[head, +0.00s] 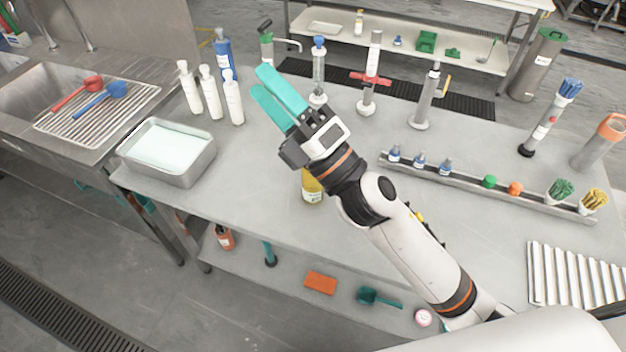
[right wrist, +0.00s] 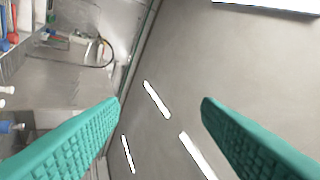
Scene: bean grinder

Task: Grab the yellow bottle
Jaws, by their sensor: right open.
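The yellow bottle (head: 312,188) stands on the grey table in the head view, with a pale label low on its side. My right gripper's wrist and arm pass in front of it and hide its top. My right gripper (head: 279,93) is raised above the table, up and left of the bottle in the picture. Its teal fingers are apart and hold nothing. In the right wrist view the two fingers (right wrist: 160,130) are spread, with only wall and background between them. The yellow bottle does not show in that view. My left gripper is not in view.
White bottles (head: 210,92) and a blue bottle (head: 224,50) stand behind left. A metal tray (head: 208,160) is at the left table edge, beside the sink (head: 30,92). A long rack (head: 470,182) with small items lies right. Bare table surrounds the yellow bottle's left side.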

